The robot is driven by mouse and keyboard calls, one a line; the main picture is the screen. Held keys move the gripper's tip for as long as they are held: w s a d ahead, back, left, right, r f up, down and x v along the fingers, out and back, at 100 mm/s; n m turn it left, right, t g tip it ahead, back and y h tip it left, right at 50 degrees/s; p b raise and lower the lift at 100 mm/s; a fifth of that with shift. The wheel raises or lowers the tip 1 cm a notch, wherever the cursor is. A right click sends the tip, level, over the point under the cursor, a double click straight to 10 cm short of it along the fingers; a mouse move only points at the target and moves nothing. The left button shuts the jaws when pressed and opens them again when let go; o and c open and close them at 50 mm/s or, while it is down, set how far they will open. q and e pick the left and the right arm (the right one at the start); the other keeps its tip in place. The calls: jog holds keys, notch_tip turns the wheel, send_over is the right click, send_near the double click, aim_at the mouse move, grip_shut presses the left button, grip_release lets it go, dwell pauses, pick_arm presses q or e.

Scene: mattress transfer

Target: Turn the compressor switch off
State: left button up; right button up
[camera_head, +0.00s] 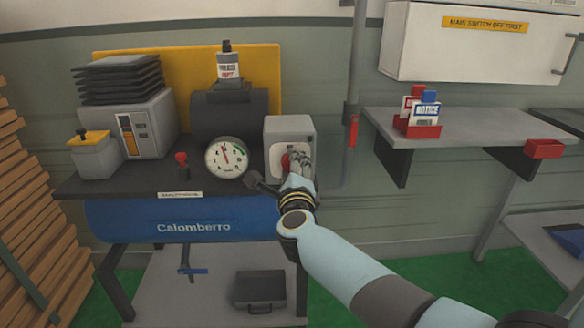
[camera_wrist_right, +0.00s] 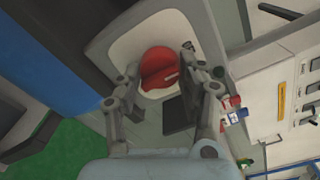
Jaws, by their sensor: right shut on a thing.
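The compressor switch is a red rotary knob (camera_head: 285,162) on the front of a grey box (camera_head: 289,126), which stands at the right end of the compressor's top. The red knob also shows in the wrist view (camera_wrist_right: 156,66), set in a pale round-cornered panel (camera_wrist_right: 122,47). My right gripper (camera_head: 297,160) is at the knob, with one finger on each side, and is shut on it. Its fingers (camera_wrist_right: 160,62) hide part of the knob's edges. The blue compressor tank (camera_head: 150,219) reads "Calomberro". My left gripper is not in view.
A round pressure gauge (camera_head: 226,158) and a small red-topped valve (camera_head: 182,165) stand left of the switch box. A grey wall shelf (camera_head: 470,128) is on the right, with a white cabinet (camera_head: 450,55) above it. Wooden slats (camera_head: 35,200) line the left.

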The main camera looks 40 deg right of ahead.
jog(key=o, duration=1.2)
jog(key=shift+c, duration=0.2)
jog(key=v, duration=1.2)
